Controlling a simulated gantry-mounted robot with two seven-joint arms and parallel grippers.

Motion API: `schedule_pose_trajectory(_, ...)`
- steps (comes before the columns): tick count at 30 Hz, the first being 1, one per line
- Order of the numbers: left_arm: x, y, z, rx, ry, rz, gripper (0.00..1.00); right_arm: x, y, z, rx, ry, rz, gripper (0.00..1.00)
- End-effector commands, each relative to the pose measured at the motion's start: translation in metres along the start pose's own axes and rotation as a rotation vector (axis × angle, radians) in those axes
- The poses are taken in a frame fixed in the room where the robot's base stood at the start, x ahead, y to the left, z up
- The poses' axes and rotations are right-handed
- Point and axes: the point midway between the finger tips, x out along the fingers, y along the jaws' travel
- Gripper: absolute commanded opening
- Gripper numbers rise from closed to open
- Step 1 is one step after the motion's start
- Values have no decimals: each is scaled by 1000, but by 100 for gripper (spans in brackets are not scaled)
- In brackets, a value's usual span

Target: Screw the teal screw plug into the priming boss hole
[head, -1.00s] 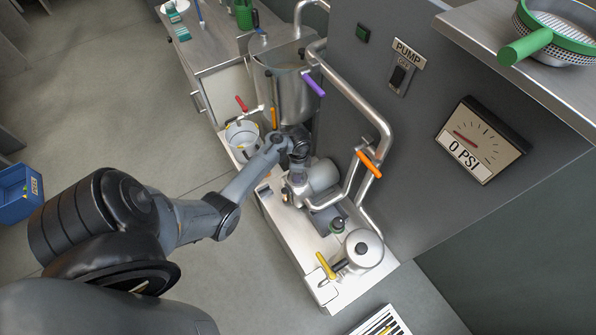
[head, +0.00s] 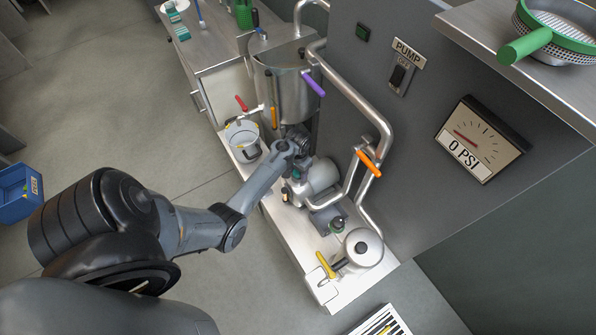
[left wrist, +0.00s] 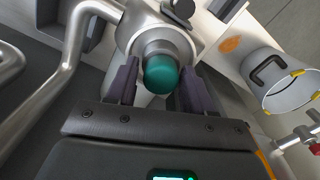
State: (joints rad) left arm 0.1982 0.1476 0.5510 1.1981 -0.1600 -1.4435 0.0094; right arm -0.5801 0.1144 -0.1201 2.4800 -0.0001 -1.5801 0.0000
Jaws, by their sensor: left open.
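The teal screw plug (left wrist: 160,74) shows in the left wrist view as a round teal end at the mouth of a grey metal boss (left wrist: 158,46) on the pump body. The boss hole is hidden behind the plug, and I cannot tell how deep the plug sits. My left gripper (left wrist: 160,85) is open, with one dark finger on each side of the plug and small gaps visible. In the head view a small teal spot (head: 296,174) shows on the pump, just below my left wrist. My right gripper is in neither view.
The pump motor (head: 318,177) and bent steel pipes (head: 350,95) crowd the right side. A tall steel tank (head: 285,88) stands behind, and a metal pot (head: 243,138) stands to the left. A yellow-handled valve (head: 326,265) and round vessel (head: 363,248) are in front.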

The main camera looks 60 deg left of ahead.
Motion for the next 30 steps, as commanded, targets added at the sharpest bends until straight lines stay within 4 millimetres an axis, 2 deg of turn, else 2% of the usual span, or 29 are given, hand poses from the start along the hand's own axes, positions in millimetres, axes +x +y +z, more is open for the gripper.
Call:
schedule_pose_trajectory(6,0,0,0,-12,1,0,52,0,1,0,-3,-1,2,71)
schedule_pose_trajectory(11,0,0,0,-10,1,0,30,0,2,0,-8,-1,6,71)
schedule_pose_trajectory(16,0,0,-1,33,1,-1,30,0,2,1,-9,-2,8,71)
schedule_pose_trajectory(20,0,-1,-1,247,2,-3,30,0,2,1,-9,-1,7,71)
schedule_pose_trajectory(27,0,0,0,808,-1,-3,30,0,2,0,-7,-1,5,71)
schedule_pose_trajectory(30,1,1,1,956,0,-2,30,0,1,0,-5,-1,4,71)
